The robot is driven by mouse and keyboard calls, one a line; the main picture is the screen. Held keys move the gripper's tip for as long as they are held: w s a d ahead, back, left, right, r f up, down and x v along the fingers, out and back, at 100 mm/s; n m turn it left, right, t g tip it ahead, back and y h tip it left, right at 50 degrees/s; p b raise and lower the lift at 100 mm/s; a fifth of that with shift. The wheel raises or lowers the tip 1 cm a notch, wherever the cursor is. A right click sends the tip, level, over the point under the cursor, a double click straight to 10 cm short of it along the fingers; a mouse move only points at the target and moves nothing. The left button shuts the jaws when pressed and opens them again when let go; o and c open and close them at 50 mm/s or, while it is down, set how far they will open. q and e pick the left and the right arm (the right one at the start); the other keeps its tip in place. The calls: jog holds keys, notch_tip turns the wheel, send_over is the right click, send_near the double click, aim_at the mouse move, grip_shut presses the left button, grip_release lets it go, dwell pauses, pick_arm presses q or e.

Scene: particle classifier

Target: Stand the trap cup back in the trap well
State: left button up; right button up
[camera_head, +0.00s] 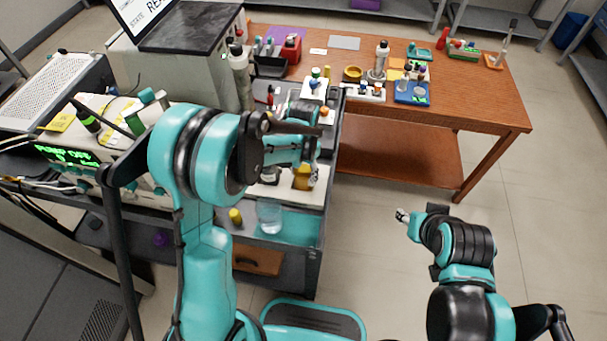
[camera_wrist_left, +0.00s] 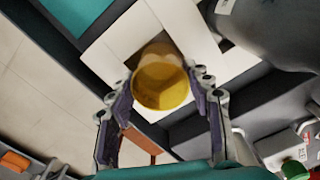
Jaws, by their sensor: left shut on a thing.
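The amber trap cup (camera_wrist_left: 162,84) is between the two purple-padded fingers of my left gripper (camera_wrist_left: 163,92), which is shut on it. The cup also shows in the head view (camera_head: 302,179), below my left wrist. In the wrist view the cup is over a white panel (camera_wrist_left: 190,28) with a dark opening beside and behind it; the cup hides part of this opening. I cannot tell whether the cup touches the panel, or whether this opening is the trap well. My right gripper (camera_head: 403,215) is over the floor at the right, away from the cup; its jaw opening is unclear.
A clear beaker (camera_head: 269,214) and a yellow-capped item (camera_head: 236,217) stand at the bench front. The instrument housing (camera_head: 195,62) rises at the back left. A wooden table (camera_head: 445,95) holds bottles and trays. Open floor lies to the right.

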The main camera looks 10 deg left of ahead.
aim_at(304, 172)
pick_arm(q)
jog(key=shift+r, duration=0.1)
jog(key=o, duration=1.2)
jog(key=shift+f, duration=0.2)
jog(key=shift+r, duration=0.2)
notch_tip(304, 172, up, 11)
jog(key=p, duration=0.4)
jog(key=s+a+r+n+t, duration=0.1)
jog(key=s+a+r+t, duration=0.1)
jog(key=s, duration=0.4)
jog(key=s+a+r+n+t, duration=0.2)
jog(key=s+r, duration=0.2)
jog(key=s, duration=0.1)
jog(key=s+a+r+n+t, duration=0.2)
jog(key=s+a+t, duration=0.1)
jog(key=s, duration=0.3)
jog(key=shift+s+r, duration=0.35)
jog(key=shift+r, duration=0.05)
